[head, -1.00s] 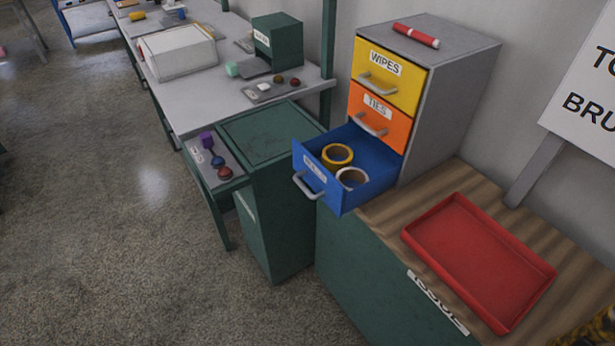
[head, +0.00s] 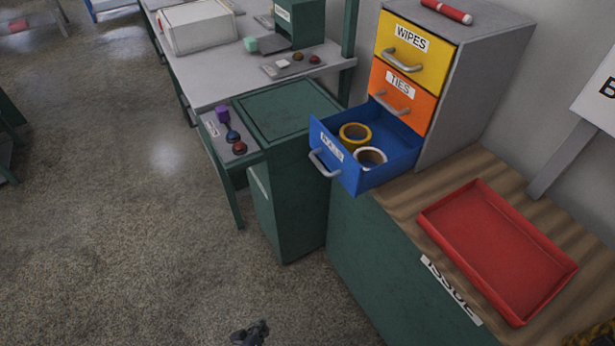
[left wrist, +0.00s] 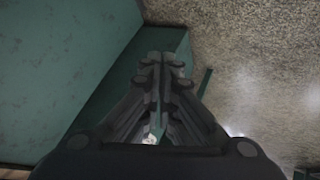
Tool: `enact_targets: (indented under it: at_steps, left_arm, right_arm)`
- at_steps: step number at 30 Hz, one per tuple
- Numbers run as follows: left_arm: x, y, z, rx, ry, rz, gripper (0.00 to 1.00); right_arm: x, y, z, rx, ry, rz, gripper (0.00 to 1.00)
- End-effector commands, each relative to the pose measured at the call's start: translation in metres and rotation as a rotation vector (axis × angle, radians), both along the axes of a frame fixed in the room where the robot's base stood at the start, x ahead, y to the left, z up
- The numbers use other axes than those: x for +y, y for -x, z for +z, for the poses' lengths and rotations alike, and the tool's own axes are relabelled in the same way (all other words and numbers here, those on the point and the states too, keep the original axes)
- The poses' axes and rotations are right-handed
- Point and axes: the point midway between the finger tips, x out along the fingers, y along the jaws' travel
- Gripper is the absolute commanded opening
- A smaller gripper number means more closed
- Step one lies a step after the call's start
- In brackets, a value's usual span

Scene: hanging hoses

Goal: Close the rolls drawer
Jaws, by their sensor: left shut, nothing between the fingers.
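The blue rolls drawer (head: 378,178) is pulled out at the bottom of the grey drawer cabinet (head: 478,85). It has a grey handle (head: 322,163) and a white label on its front. A yellow roll (head: 355,135) and a white roll (head: 370,158) lie inside it. My left gripper (head: 252,332) shows small at the bottom edge of the head view, low over the floor and well apart from the drawer. In the left wrist view its fingers (left wrist: 160,62) are shut together and hold nothing.
The yellow wipes drawer (head: 413,52) and orange ties drawer (head: 402,97) above are shut. A red tray (head: 497,252) lies on the wooden top of the green bench (head: 395,270). A green cabinet (head: 290,185) stands left of the drawer.

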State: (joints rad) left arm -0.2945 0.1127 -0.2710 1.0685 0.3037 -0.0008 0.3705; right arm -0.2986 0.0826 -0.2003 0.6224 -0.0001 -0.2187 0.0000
Motion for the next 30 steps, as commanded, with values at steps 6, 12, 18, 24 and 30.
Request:
enact_targets:
  at_steps: [6, 12, 18, 24, 30]
  left_arm:
    - [-0.044, -0.126, 0.164, -0.378, 0.552, 0.287, 0.0]
    - [-0.055, -0.16, 0.293, -0.555, 1.008, 0.411, 0.0]
    - [-0.054, -0.166, 0.343, -0.602, 1.197, 0.445, 0.0]
    - [-0.058, -0.187, 0.351, -0.608, 1.207, 0.446, 0.0]
    - [-0.065, -0.228, 0.357, -0.608, 1.203, 0.445, 0.0]
  right_arm:
    - [0.0, 0.001, -0.024, 0.001, 0.0, -0.001, 0.8]
    - [0.0, 0.002, -0.036, 0.004, 0.001, -0.001, 0.8]
    - [0.001, 0.002, -0.038, 0.005, 0.0, -0.002, 0.8]
    - [0.003, 0.003, -0.031, 0.006, -0.003, -0.003, 0.8]
    - [0.004, 0.003, -0.023, 0.006, -0.005, -0.003, 0.8]
